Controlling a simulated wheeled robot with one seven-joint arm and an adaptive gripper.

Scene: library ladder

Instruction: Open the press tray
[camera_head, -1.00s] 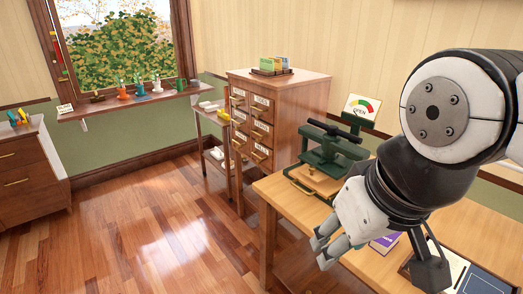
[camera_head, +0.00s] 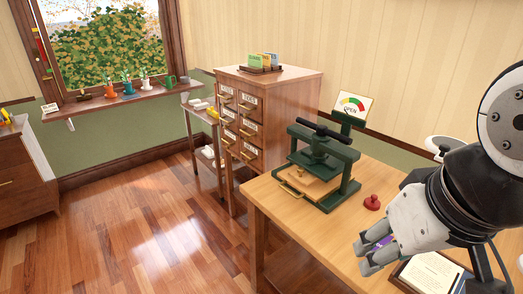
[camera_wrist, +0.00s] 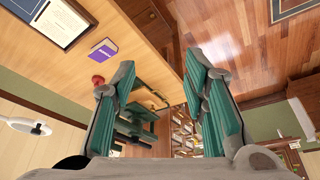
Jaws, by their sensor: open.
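The green press (camera_head: 318,165) stands on the wooden table, with a dark bar handle across its top. Its wooden press tray (camera_head: 310,183) sits low in the frame, with a brass handle (camera_head: 291,190) on its front edge. The tray looks pushed in. My gripper (camera_head: 364,257) is open and empty, to the right of the press and nearer the camera, apart from it. In the wrist view my open fingers (camera_wrist: 160,85) flank the table edge, and the press (camera_wrist: 138,125) is partly hidden behind the left finger.
A purple book (camera_wrist: 104,48) and a framed page (camera_head: 430,272) lie nearby. A drawer cabinet (camera_head: 285,95) stands behind; floor at left is clear.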

